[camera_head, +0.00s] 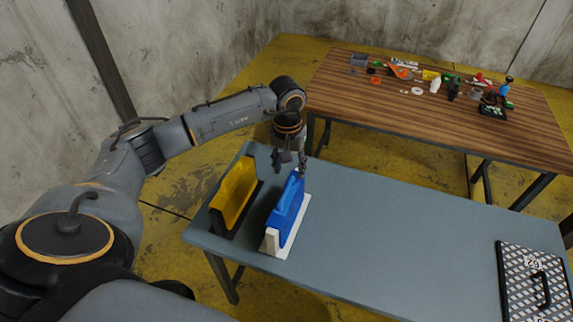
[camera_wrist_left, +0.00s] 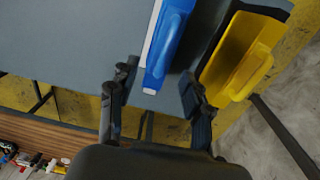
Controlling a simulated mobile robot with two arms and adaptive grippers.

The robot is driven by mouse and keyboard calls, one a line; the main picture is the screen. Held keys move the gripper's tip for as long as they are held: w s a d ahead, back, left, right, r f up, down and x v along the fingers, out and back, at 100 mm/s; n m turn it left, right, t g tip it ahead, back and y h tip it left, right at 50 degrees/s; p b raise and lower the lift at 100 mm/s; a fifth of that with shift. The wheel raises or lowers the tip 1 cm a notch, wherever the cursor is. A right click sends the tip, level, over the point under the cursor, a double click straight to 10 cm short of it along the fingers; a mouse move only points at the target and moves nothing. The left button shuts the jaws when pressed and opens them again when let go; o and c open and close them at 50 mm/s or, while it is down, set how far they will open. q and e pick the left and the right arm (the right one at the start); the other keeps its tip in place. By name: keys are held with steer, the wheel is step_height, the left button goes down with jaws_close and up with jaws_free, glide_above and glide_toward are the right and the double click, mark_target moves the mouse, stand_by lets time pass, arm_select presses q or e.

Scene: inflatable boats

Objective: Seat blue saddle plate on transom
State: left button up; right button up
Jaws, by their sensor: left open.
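The blue saddle plate (camera_head: 286,207) sits upright on a white transom (camera_head: 272,243) on the grey-blue table. Its end also shows in the left wrist view (camera_wrist_left: 168,40), with a white edge along its left side. My left gripper (camera_head: 290,166) is open at the far end of the blue plate. In the left wrist view the open fingers (camera_wrist_left: 157,82) lie on either side of that end, with gaps visible. I cannot tell how well the plate is seated. My right gripper is not in view.
A yellow plate (camera_head: 234,193) in a black stand is left of the blue one. A grey patterned panel with a handle (camera_head: 536,285) lies at the right. The table's middle is clear. A wooden table (camera_head: 420,115) behind holds many small items.

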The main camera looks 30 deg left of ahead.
mark_target(287, 188)
arm_select(q)
steer(key=shift+a, duration=0.45)
steer(key=shift+f, duration=0.1)
step_height(287, 188, down, 6)
steer(key=shift+f+b, duration=0.1)
steer(key=shift+b, duration=1.15)
step_height(287, 188, down, 3)
steer(key=b, duration=0.3)
steer(key=shift+r, duration=0.2)
steer(key=shift+f+b, duration=0.45)
steer(key=shift+b, duration=0.05)
jaws_close()
steer(key=shift+r, duration=0.1)
